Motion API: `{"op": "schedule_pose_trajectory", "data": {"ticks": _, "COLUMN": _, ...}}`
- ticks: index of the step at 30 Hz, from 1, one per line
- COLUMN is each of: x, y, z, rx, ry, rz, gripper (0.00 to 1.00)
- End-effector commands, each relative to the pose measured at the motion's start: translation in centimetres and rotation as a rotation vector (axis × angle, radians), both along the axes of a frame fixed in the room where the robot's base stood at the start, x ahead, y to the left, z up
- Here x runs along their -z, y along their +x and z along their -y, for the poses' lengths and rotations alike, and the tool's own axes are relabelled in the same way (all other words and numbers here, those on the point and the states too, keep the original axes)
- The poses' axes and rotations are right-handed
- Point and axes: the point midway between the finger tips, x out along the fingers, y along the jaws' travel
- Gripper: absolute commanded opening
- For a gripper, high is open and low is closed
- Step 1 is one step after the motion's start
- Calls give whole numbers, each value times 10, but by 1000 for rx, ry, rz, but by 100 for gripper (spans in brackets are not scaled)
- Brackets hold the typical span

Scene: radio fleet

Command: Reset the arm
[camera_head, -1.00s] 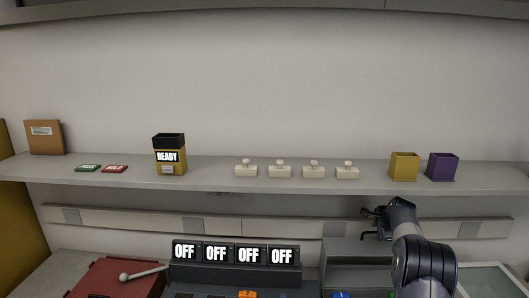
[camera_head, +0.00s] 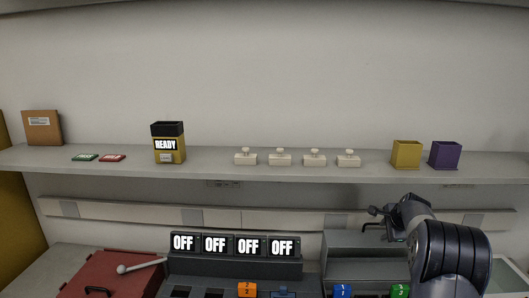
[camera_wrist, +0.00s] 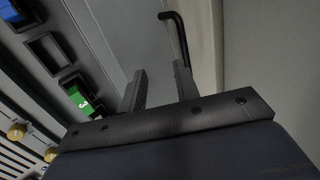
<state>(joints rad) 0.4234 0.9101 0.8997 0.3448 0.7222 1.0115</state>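My arm (camera_head: 445,250) comes in at the lower right in the head view and reaches to the grey box there. My gripper's fingers are hidden in the head view. In the wrist view my gripper (camera_wrist: 160,88) shows two dark fingers spread apart, with nothing between them. A bent black handle (camera_wrist: 178,35) is just beyond the fingertips. A green block marked 3 (camera_wrist: 80,100) sits in a slot to the left of the fingers.
A console with several OFF displays (camera_head: 248,246) stands in front, with orange (camera_head: 247,289) and blue (camera_head: 343,291) blocks below. A red box (camera_head: 105,275) is at left. The shelf (camera_head: 215,172) holds a READY device (camera_head: 169,158), several white knobs, and yellow (camera_head: 406,154) and purple (camera_head: 445,155) bins.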

Motion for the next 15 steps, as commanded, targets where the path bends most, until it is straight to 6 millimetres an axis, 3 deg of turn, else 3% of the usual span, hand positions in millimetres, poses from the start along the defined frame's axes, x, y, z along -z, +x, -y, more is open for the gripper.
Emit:
{"op": "schedule_pose_trajectory", "data": {"ticks": 13, "x": 2, "y": -64, "z": -4, "rx": 1, "ry": 0, "rz": 1, "gripper": 30}}
{"op": "schedule_pose_trajectory", "data": {"ticks": 15, "x": -2, "y": -50, "z": -3, "rx": -2, "ry": 0, "rz": 0, "gripper": 30}}
